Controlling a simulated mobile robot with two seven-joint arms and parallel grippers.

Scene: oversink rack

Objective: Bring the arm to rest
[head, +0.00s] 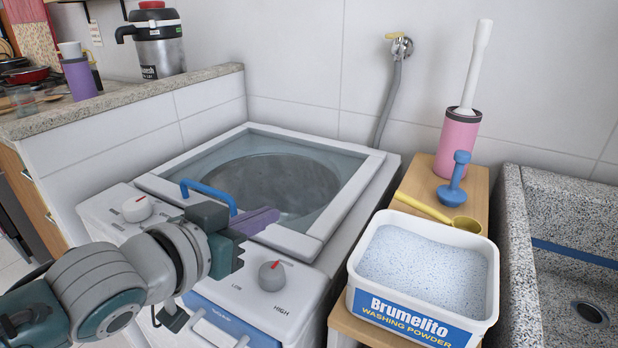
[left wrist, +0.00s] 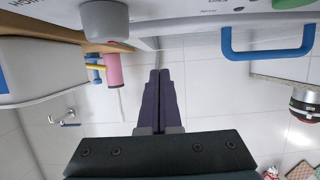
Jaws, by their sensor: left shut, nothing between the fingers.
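My left gripper (head: 258,222) is shut and empty in the head view. It is in front of the washing machine (head: 360,215), over its front edge, between the blue handle and the right knob. In the left wrist view its dark purple fingers (left wrist: 159,100) lie side by side with nothing between them. The blue handle (head: 208,196) of the lid is just left of the gripper and also shows in the left wrist view (left wrist: 268,54). My right gripper is in neither view.
A tub of washing powder (head: 420,285) stands on a wooden stand to the right, with a yellow scoop (head: 437,212), a blue plunger (head: 454,180) and a pink brush holder (head: 458,145). Knobs (head: 272,276) rise from the machine's front panel. A granite sink (head: 565,215) is at far right.

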